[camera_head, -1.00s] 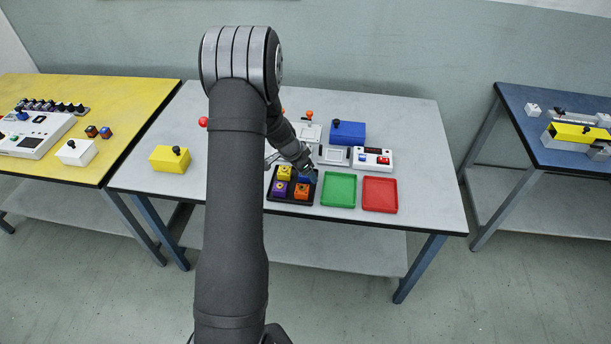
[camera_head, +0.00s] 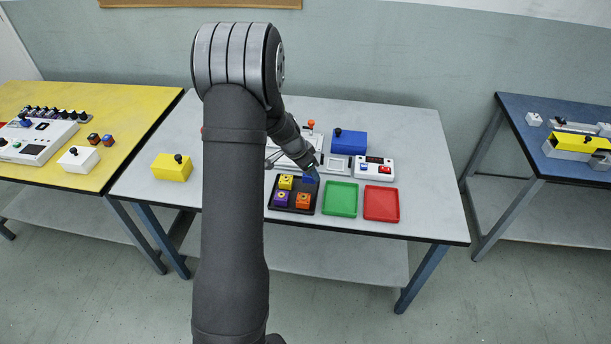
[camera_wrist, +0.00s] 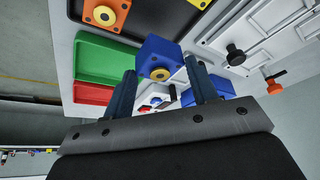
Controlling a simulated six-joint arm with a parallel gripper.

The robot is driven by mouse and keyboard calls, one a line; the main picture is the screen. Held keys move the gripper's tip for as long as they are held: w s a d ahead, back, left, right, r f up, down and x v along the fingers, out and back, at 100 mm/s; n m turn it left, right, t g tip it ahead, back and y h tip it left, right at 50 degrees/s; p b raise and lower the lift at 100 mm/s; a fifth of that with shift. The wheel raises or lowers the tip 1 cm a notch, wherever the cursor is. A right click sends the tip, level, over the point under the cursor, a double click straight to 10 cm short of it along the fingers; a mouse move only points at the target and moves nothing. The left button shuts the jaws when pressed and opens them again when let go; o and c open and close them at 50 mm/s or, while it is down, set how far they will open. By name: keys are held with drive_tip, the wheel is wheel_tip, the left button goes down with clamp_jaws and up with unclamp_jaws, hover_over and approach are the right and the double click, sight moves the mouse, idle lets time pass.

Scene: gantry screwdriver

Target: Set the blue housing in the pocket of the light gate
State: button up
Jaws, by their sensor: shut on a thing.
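The blue housing (camera_wrist: 157,50) is a small block with a yellow ring on its face, held between my fingertips in the wrist view. My gripper (camera_wrist: 160,72) is shut on it. In the head view my gripper (camera_head: 314,173) and the blue housing (camera_head: 309,179) are at the back right corner of a black tray (camera_head: 312,212). How far the housing is above the tray is unclear. A grey square frame with a recess (camera_head: 337,166), likely the light gate, stands behind the tray to the right; my forearm does not cover it.
The tray also holds yellow (camera_head: 285,182), purple (camera_head: 281,199) and orange (camera_head: 303,200) housings. A green tray (camera_head: 341,212) and a red tray (camera_head: 382,217) lie to the right. A white panel (camera_head: 363,175) and a blue box (camera_head: 350,143) stand behind. The table's front right is clear.

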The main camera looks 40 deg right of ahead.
drive_tip(key=s+d+r, duration=0.3)
drive_tip(key=s+r, duration=0.3)
drive_tip(key=s, duration=0.4)
drive_tip(key=w+d+f, duration=0.3)
drive_tip(key=w+d, duration=0.8)
drive_tip(key=w, duration=0.2)
drive_tip(key=shift+w+f, duration=0.1)
drive_tip(key=shift+f, duration=2.75)
drive_tip(key=shift+f, duration=0.7)
drive_tip(key=o, duration=1.1)
drive_tip(key=shift+o, duration=0.5)
drive_tip(key=shift+o, duration=0.7)
